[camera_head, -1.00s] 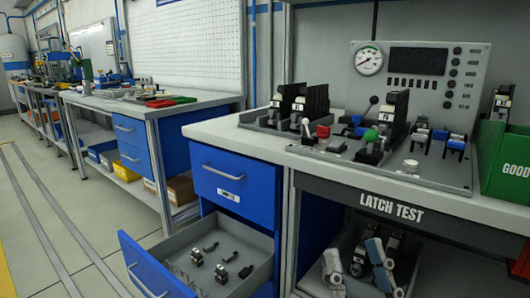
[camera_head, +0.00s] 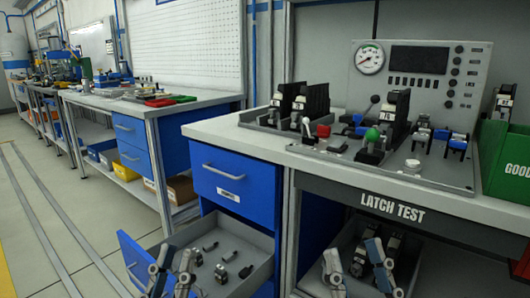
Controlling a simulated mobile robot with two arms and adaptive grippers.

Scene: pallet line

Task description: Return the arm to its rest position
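My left gripper (camera_head: 173,272) is at the bottom of the head view, in front of the open blue drawer (camera_head: 262,240). Its two fingers are apart with nothing seen between them. It hides part of the drawer's front panel and handle. My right gripper (camera_head: 359,268) is at the bottom centre, below the bench edge and in front of the dark lower shelf. Its fingers are apart, and dark parts on the shelf show behind and between them. I cannot see either arm beyond the gripper ends.
The drawer sticks out and holds several small latch parts (camera_head: 221,271). The bench (camera_head: 229,134) carries the latch test panel (camera_head: 450,105), black fixtures (camera_head: 302,100), and a green bin (camera_head: 503,165). The floor (camera_head: 50,230) at left is clear.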

